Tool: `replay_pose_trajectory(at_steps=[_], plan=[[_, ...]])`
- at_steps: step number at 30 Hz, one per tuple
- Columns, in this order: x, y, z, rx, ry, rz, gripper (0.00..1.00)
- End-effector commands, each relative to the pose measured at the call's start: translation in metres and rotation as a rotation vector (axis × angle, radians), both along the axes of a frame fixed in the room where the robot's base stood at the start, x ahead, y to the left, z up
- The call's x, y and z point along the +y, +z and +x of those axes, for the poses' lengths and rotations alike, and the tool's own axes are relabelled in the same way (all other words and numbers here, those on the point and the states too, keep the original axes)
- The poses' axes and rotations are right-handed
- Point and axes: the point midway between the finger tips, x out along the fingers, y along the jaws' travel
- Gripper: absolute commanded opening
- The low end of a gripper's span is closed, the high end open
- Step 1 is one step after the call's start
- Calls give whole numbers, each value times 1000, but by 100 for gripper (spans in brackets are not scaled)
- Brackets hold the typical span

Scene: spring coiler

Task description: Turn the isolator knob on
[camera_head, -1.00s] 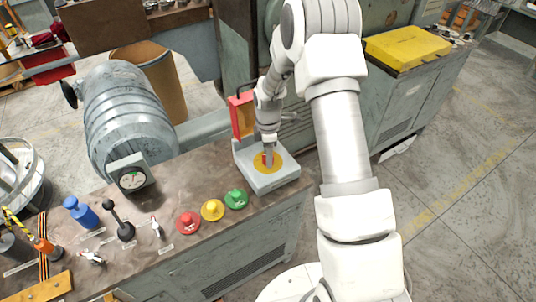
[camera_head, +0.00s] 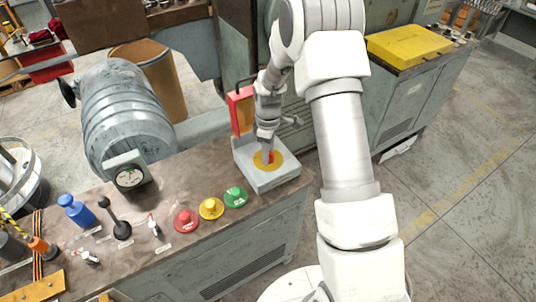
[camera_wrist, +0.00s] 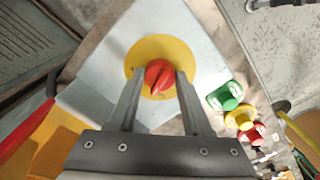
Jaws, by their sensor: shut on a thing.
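The isolator knob is red and sits on a round yellow plate (camera_wrist: 176,49) on a pale grey box (camera_head: 277,181) at the bench's right end. My gripper (camera_wrist: 160,80) is shut on the knob, one finger at each side. In the head view my gripper (camera_head: 267,159) comes down from above onto the yellow plate, and only a bit of red knob (camera_head: 271,156) shows beside the fingers. No on or off marking is readable.
A red open cover (camera_head: 240,94) stands behind the box. Green (camera_head: 236,196), yellow (camera_head: 211,208) and red (camera_head: 186,221) buttons line the bench to the left. A gauge (camera_head: 129,177) and a black-knobbed lever (camera_head: 117,222) are farther left. Floor to the right is clear.

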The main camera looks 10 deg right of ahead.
Motion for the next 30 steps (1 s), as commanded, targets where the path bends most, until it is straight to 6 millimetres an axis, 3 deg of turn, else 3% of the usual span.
replay_pose_trajectory(at_steps=[30], plan=[[0, 0, 0, -1, -927, 0, 0]])
